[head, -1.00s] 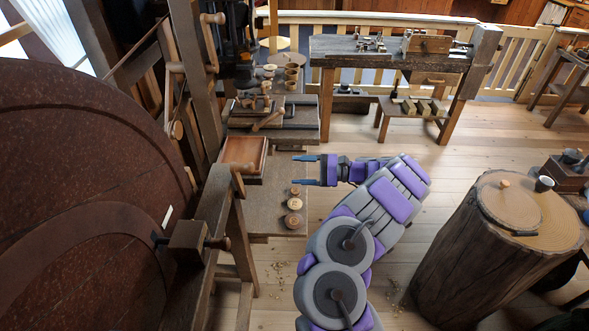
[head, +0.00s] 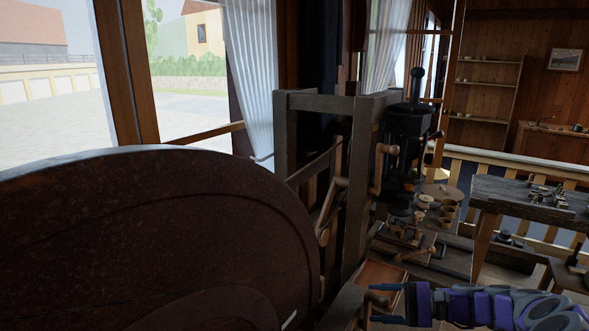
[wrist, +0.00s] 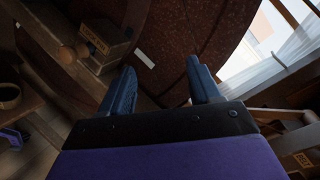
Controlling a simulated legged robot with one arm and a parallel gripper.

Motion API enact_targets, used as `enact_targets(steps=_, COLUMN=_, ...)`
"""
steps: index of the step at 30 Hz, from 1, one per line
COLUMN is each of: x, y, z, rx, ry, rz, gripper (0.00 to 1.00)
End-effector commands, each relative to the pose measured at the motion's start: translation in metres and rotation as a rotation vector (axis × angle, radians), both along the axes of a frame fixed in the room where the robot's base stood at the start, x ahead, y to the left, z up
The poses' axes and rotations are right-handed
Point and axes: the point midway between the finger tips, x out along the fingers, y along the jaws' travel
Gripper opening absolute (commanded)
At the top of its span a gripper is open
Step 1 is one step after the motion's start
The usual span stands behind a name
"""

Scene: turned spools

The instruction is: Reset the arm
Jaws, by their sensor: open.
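My gripper (head: 388,304) shows at the bottom right of the head view, with its purple and grey arm reaching in from the right. Its two blue fingers point left and stand apart with nothing between them. In the wrist view the fingers (wrist: 163,92) are also spread and empty, in front of the large dark red wheel (wrist: 175,40). The gripper is beside the wooden tray (head: 376,276) on the bench, near the wheel's wooden frame. The lower part of the arm is out of view.
The large wheel (head: 150,240) fills the lower left. A wooden post frame (head: 362,190) and a black press (head: 408,130) stand behind the tray. Another workbench (head: 520,200) stands at the right. Windows are at the left.

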Motion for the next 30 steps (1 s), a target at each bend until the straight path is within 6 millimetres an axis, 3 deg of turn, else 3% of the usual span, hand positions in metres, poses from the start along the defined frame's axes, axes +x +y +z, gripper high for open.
enact_targets(steps=1, x=-0.009, y=0.023, z=0.013, rx=-0.028, ry=-0.017, rz=0.057, gripper=0.63)
enact_targets(steps=6, x=-0.05, y=0.083, z=0.04, rx=-0.152, ry=-0.064, rz=0.229, gripper=0.63)
enact_targets(steps=15, x=-0.143, y=0.151, z=0.053, rx=-0.433, ry=-0.151, rz=0.49, gripper=0.63)
enact_targets(steps=23, x=-0.225, y=0.163, z=0.04, rx=-0.719, ry=-0.22, rz=0.666, gripper=0.63)
enact_targets(steps=30, x=-0.29, y=0.14, z=0.02, rx=-0.995, ry=-0.275, rz=0.78, gripper=0.63)
